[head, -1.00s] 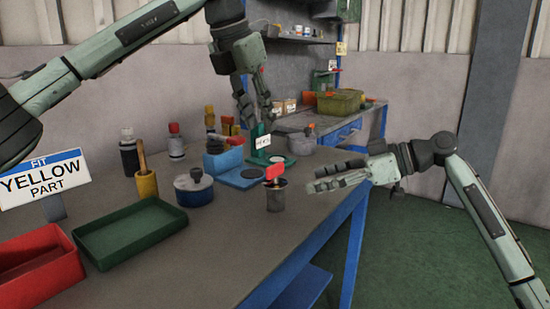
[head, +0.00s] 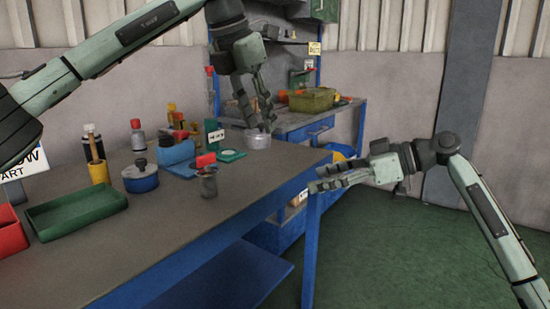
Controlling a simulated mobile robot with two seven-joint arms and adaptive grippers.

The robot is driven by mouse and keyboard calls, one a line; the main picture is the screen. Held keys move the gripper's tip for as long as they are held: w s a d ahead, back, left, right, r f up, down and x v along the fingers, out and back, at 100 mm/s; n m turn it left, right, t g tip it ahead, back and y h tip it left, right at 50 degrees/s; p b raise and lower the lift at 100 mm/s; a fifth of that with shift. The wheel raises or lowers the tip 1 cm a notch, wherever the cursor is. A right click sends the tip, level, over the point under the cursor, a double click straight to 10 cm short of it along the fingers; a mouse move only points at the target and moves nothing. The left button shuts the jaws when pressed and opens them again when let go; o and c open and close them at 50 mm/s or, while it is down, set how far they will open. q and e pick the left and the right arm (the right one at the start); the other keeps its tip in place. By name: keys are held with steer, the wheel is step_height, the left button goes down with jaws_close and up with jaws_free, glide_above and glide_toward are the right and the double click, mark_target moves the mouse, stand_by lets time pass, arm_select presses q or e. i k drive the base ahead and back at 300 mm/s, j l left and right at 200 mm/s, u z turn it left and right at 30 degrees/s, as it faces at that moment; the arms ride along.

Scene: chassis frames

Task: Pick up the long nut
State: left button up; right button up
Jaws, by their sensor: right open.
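I cannot make out a long nut for certain in the head view. A grey cup with a red piece on top (head: 208,184) stands near the bench's front edge; what else it holds is too small to tell. My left gripper (head: 259,122) hangs over the far end of the bench, fingers pointing down and apart, with nothing visible between them. My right gripper (head: 316,179) is open and empty, pointing left beyond the bench's right corner.
On the bench (head: 150,240) stand a green tray (head: 76,214), a red bin (head: 10,236), a blue pot (head: 140,180), a yellow cup with a handle (head: 98,172) and several bottles. An olive bin (head: 312,100) sits on a blue back bench. The bench's front middle is clear.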

mark_target(208, 181)
steer(key=k+l, duration=0.1)
steer(key=l, duration=0.3)
steer(key=k+l, duration=0.1)
steer(key=l, duration=0.3)
steer(key=k+l, duration=0.1)
steer(key=l, duration=0.25)
steer(key=k+l, duration=0.1)
steer(key=l, duration=0.3)
steer(key=k+l, duration=0.1)
steer(key=l, duration=0.3)
